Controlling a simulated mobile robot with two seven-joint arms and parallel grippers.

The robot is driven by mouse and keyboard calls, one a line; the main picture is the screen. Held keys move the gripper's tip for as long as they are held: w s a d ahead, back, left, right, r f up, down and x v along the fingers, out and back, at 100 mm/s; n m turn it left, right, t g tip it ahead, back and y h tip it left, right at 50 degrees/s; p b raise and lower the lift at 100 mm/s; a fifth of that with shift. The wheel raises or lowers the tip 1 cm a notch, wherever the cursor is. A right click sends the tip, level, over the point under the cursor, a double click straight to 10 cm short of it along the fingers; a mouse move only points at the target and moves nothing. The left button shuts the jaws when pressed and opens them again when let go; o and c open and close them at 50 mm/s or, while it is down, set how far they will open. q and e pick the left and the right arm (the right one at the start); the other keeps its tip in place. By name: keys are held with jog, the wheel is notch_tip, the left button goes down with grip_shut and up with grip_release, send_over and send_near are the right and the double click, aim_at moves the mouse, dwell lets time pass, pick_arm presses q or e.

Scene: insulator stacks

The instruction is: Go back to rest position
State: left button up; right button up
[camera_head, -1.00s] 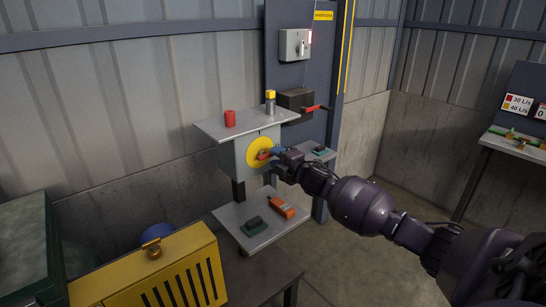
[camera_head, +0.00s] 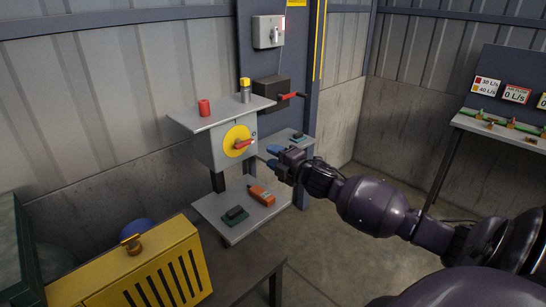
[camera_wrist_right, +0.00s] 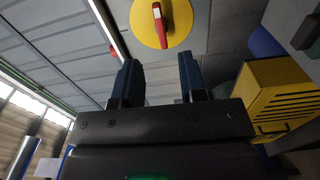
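My right gripper (camera_head: 272,157) is in front of the grey switch box, to the right of its yellow disc (camera_head: 237,139) with a red handle (camera_head: 243,143). In the right wrist view the two dark fingers of my right gripper (camera_wrist_right: 160,78) are apart with nothing between them. There the yellow disc (camera_wrist_right: 172,18) and the red handle (camera_wrist_right: 160,25) lie beyond the fingertips, not touched. My left gripper is not in view.
A red cylinder (camera_head: 204,107) and a yellow-topped cylinder (camera_head: 245,90) stand on the upper shelf. An orange device (camera_head: 261,195) and a dark green block (camera_head: 235,215) lie on the lower shelf. A yellow slotted box (camera_head: 150,275) stands at front left. Open floor lies at right.

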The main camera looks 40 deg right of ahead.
dwell(0.4)
jog(key=s+a+f+m+g, duration=0.2)
jog(key=s+a+f+m, duration=0.4)
jog(key=s+f, duration=0.2)
jog(key=s+a+f+m+g+h, duration=0.1)
jog(key=s+a+f+m+g, duration=0.1)
jog(key=s+a+f+m, duration=0.4)
jog(key=s+a+f+m+g, duration=0.2)
jog(key=s+a+f+m, duration=0.3)
jog(key=s+f, duration=0.7)
jog(key=shift+s+a+m+h, duration=0.4)
jog(key=shift+s+a, duration=0.35)
jog(key=shift+a, duration=0.3)
jog(key=shift+r, duration=0.1)
